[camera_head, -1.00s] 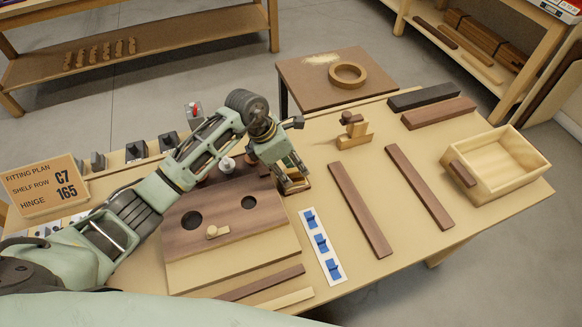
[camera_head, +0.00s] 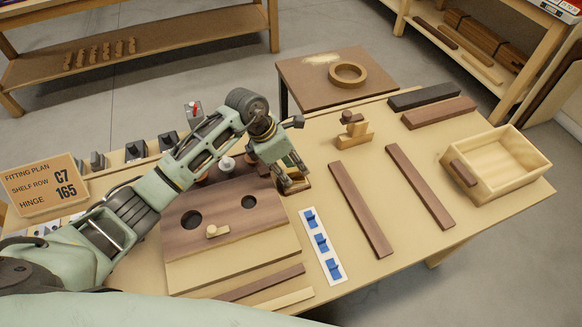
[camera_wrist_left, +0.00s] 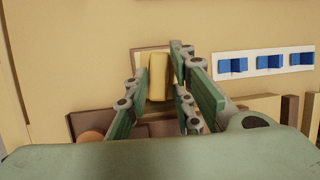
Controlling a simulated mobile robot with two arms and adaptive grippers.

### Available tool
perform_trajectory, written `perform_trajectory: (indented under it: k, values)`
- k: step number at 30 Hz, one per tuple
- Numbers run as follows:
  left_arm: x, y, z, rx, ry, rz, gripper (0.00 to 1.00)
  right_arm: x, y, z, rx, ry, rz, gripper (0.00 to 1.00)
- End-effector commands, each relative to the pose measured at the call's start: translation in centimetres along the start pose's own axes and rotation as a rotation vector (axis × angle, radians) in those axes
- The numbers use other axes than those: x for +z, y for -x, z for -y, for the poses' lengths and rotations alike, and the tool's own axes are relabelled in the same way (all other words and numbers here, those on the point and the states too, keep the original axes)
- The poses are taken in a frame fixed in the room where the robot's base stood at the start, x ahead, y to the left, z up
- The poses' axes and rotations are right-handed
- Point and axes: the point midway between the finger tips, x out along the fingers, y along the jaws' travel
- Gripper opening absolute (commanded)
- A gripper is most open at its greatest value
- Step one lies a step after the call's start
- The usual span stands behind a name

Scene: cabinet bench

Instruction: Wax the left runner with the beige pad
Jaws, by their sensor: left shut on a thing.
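The left runner (camera_head: 360,210) is a dark brown strip lying flat on the bench, right of the blue-tabbed card. A similar right runner (camera_head: 420,187) lies to its right. My left gripper (camera_head: 293,184) is low over a small brown-edged tray (camera_head: 305,186) behind the card, left of the left runner and apart from it. In the left wrist view, the beige pad (camera_wrist_left: 160,75) stands between the fingers of my left gripper (camera_wrist_left: 174,72), which are shut on it. The pad is at the pale tray, and its lower part is hidden. My right gripper is not in view.
A drawer box (camera_head: 500,165) stands at the right end. A wooden plane-like tool (camera_head: 354,132) stands behind the runners. A holed brown panel (camera_head: 222,225) lies left. Bench between the runners is clear.

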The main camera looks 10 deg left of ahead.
Motion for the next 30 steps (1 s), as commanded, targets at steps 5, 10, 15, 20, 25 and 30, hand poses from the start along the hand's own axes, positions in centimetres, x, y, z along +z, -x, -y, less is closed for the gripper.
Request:
perform_trajectory:
  k: [5,10,15,20,25,30]
  values:
    - [-0.2,-0.2,0.1,-0.002,0.001,-0.004,0.02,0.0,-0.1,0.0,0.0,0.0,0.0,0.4]
    - [-0.2,-0.2,0.1,-0.003,0.001,-0.005,0.02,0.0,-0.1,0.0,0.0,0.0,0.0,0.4]
    - [-0.2,-0.2,0.1,-0.003,0.001,-0.005,0.02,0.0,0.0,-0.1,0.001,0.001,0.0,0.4]
    - [0.1,0.5,0.2,-0.003,0.001,-0.005,0.02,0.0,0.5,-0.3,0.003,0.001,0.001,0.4]
    - [0.6,1.9,0.3,-0.001,0.001,-0.003,0.02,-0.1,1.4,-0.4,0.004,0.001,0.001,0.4]
    - [1.1,3.1,0.4,-0.001,0.0,-0.003,0.02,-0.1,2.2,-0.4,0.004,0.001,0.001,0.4]
